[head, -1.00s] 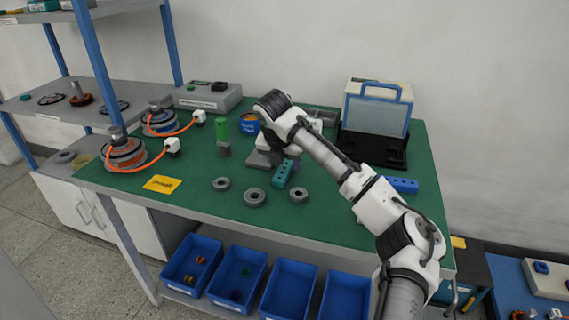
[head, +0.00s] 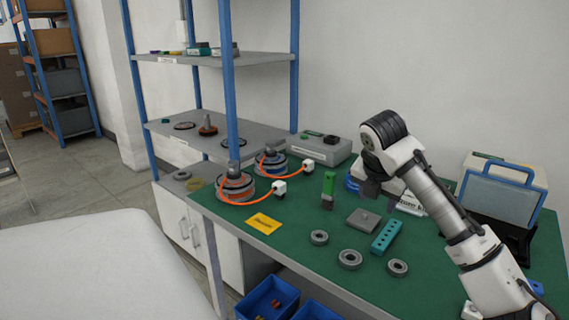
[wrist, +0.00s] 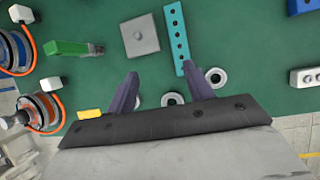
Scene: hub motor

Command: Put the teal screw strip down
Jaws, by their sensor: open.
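The teal screw strip (head: 386,236) lies on the green bench mat, just right of a grey square block (head: 363,221). It also shows in the wrist view (wrist: 177,36), flat on the mat, with a row of dark holes along it. My gripper (head: 372,188) is above the bench, behind the strip and the grey block in the head view. In the wrist view its two fingers (wrist: 157,88) are spread apart with nothing between them.
Three grey rings, one of them here (head: 349,259), lie in front of the strip. A green-handled tool (head: 328,188) stands left of the block. A yellow label (head: 263,223) and two motors with orange cables, one here (head: 235,187), are at the left. A blue-framed case (head: 503,190) stands at the right.

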